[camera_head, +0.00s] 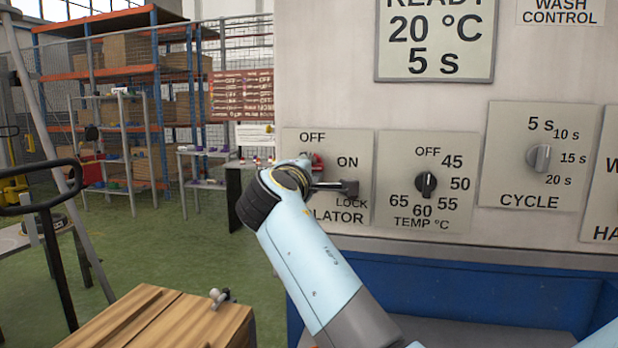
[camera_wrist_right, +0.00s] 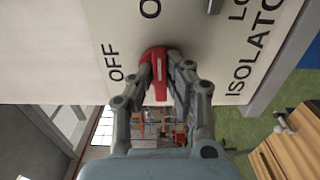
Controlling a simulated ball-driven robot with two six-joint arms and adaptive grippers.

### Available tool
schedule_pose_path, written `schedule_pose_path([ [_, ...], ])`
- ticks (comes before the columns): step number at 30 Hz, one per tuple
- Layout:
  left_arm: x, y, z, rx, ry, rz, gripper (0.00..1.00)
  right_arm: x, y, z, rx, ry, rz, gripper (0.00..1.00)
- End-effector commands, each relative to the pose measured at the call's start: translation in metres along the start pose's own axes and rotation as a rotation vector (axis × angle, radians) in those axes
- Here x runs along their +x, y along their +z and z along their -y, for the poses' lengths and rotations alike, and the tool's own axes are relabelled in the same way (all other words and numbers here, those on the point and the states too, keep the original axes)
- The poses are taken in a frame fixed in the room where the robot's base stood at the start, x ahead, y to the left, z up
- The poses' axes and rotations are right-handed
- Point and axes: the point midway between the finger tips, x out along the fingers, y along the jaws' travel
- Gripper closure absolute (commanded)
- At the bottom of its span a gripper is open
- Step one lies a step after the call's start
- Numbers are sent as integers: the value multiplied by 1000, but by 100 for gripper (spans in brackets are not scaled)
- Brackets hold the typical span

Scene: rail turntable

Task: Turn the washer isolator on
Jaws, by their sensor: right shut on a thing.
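The washer isolator is a red handle (camera_head: 318,160) on a pale plate (camera_head: 352,150) marked OFF, ON, LOCK and ISOLATOR. In the head view my right gripper (camera_head: 318,172) is at this plate, and its wrist hides much of the handle. In the right wrist view the red handle (camera_wrist_right: 157,62) sits between the two fingers of my right gripper (camera_wrist_right: 161,72), which is shut on it. OFF shows left of the handle there, with part of ON above it. My left gripper is not in view.
A temperature dial (camera_head: 426,184) and a cycle dial (camera_head: 539,158) are right of the isolator, below a display (camera_head: 436,40) reading 20 °C and 5 s. A wooden-topped block (camera_head: 150,318) stands at the lower left. Green floor (camera_head: 205,255) is open beyond it.

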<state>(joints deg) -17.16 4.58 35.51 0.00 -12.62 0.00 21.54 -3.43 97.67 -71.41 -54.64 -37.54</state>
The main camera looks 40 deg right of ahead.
Motion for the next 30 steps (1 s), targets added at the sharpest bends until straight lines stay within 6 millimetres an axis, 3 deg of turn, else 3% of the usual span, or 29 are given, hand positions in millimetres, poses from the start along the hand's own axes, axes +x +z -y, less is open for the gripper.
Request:
schedule_pose_path([
  [20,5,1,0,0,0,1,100,0,0,3,56,-5,0,100],
  [21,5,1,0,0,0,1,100,0,0,3,56,-5,0,81],
  [25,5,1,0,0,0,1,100,0,0,2,55,-4,0,64],
  [30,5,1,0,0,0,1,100,0,0,1,55,-2,0,64],
])
